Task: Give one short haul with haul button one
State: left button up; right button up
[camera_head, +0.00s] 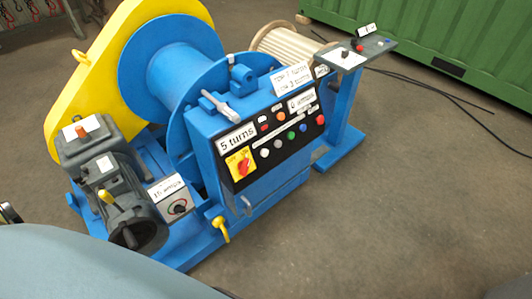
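A blue winch machine has a black control panel (272,143) on its front box. The panel carries a row of round buttons: a white one (264,153), a grey one (279,144), a green one (291,136), a blue one (303,127) and a red one (320,119). The small labels by them are too small to read, so I cannot tell which is haul button one. Neither gripper shows.
A blue drum (172,62), yellow guard (95,62) and grey motor (120,200) stand left. A stand's plate (375,50) at right bears small controls and a "1" tag (366,31). Yellow-handled lever (221,230) sticks out low. Floor at right is clear; cables lie behind.

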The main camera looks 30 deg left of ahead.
aim_at(264, 152)
jog(key=k, duration=1.35)
jog(key=z, duration=0.4)
jog(key=i, duration=2.2)
jog(key=u, duration=1.05)
jog(key=i, duration=0.25)
jog(key=u, duration=0.45)
